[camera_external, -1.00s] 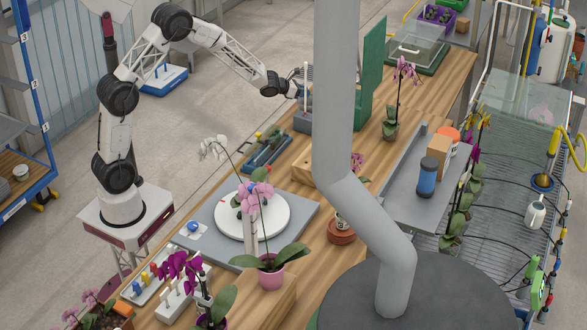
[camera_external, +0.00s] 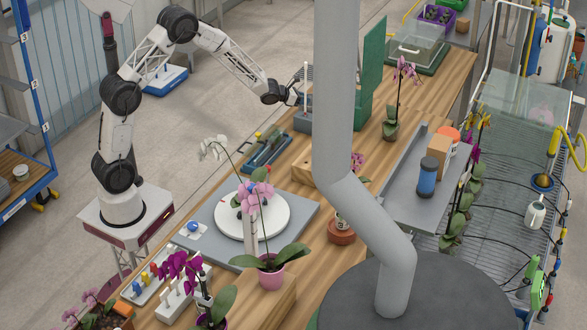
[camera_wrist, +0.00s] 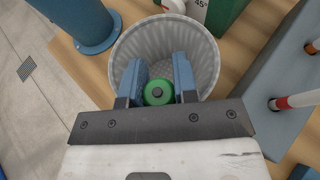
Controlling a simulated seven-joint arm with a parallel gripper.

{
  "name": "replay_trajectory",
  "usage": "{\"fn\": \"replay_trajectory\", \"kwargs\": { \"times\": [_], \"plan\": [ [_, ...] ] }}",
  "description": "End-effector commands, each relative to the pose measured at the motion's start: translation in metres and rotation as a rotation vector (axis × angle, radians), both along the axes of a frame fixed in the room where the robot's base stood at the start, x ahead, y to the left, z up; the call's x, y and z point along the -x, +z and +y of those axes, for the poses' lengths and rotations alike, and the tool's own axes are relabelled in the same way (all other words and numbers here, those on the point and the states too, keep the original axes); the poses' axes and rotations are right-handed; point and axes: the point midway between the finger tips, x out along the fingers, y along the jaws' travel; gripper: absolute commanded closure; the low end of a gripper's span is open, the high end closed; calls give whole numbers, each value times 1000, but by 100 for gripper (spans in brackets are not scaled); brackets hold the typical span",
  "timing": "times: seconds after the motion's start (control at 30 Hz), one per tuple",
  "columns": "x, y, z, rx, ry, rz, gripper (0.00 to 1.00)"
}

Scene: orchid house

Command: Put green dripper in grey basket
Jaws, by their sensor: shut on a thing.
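The grey basket (camera_wrist: 205,45) is a round, ribbed bin seen from above in the wrist view. My gripper (camera_wrist: 158,88) has its two blue-grey fingers pointing into the basket's opening. The fingers are shut on the green dripper (camera_wrist: 158,93), a round green piece with a dark centre, which sits between them over the near part of the opening. How deep it is below the rim is hard to tell. In the external view my gripper (camera_external: 292,97) is small at the bench's far-left edge, and the basket and dripper cannot be made out there.
In the wrist view a blue post with a round base (camera_wrist: 95,40) stands left of the basket. A grey-blue rack (camera_wrist: 250,85) with red-and-white sticks is at right. A green-and-white piece marked 45° (camera_wrist: 205,12) stands behind. Bare wooden bench (camera_wrist: 80,75) shows at left.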

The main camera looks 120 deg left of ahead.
Motion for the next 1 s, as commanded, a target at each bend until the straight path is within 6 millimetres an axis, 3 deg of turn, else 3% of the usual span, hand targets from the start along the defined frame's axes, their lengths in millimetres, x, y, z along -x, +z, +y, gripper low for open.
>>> {"fn": "replay_trajectory", "kwargs": {
  "times": [0.37, 0.4, 0.53, 1.0],
  "plan": [
    [1, -9, -1, 4, 0, 3, 95],
    [1, -9, -1, 4, 0, 3, 67],
    [1, -11, -2, 6, 1, 4, 47],
    [1, -5, -2, 7, 0, 4, 47]
  ]
}}
